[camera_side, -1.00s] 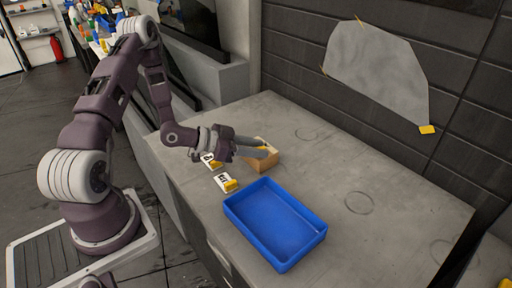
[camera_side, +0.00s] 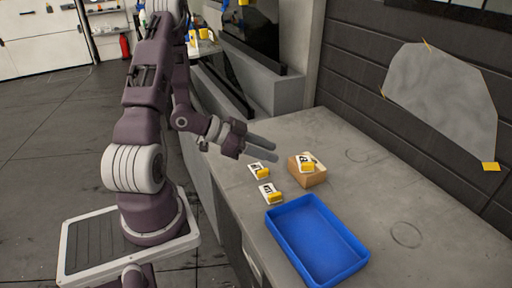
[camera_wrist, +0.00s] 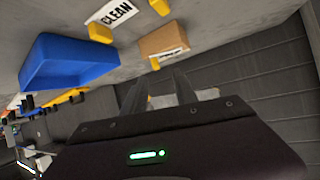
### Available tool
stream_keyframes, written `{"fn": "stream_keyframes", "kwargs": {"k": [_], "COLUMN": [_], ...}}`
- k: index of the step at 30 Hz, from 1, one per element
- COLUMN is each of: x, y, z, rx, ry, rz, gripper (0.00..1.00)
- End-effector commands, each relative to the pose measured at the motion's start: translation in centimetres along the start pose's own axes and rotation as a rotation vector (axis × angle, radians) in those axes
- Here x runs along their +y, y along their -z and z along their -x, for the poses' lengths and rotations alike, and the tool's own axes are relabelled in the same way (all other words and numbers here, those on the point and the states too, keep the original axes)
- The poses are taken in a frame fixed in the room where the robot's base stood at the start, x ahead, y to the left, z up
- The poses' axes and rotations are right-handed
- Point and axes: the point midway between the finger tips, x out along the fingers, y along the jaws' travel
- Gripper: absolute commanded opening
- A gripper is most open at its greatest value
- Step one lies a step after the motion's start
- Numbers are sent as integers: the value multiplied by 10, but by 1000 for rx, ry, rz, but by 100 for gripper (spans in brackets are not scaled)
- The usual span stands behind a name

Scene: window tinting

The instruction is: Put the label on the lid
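A white label (camera_side: 306,159) with black print and a yellow tab lies on top of a light brown box (camera_side: 308,178); this top may be the lid. The box (camera_wrist: 178,38) and the edge of its label (camera_wrist: 168,54) also show in the wrist view. Two similar labels, a rear one (camera_side: 259,169) and a front one (camera_side: 268,191), lie on the table left of the box. One label reading CLEAN (camera_wrist: 117,12) shows in the wrist view. My gripper (camera_side: 277,147) is open and empty, up and left of the box, clear of it.
A blue tray (camera_side: 275,232) stands in front of the box on the grey table (camera_side: 430,205). A dark slatted wall with a grey sheet (camera_side: 440,92) rises behind. The table right of the box is clear apart from faint ring marks.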

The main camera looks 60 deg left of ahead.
Motion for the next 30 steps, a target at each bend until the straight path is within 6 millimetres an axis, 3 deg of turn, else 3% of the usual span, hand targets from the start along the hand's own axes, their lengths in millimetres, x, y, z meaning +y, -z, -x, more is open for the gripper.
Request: {"fn": "stream_keyframes", "kwargs": {"k": [4, 7, 10, 12, 15, 19, 22, 30], "x": [-29, -33, 1, 46, 116, 181, 201, 202], "y": [29, 71, 116, 134, 139, 133, 129, 128], "z": [0, 24, 64, 95, 132, 165, 176, 177], "rx": [-309, -464, -529, -542, -549, -569, -583, -587], "ry": [168, 344, 478, 496, 420, 285, 236, 233], "rz": [-170, -184, -86, 29, 183, 292, 320, 324], "gripper": [34, 34, 34, 34, 34, 34, 34, 34]}}
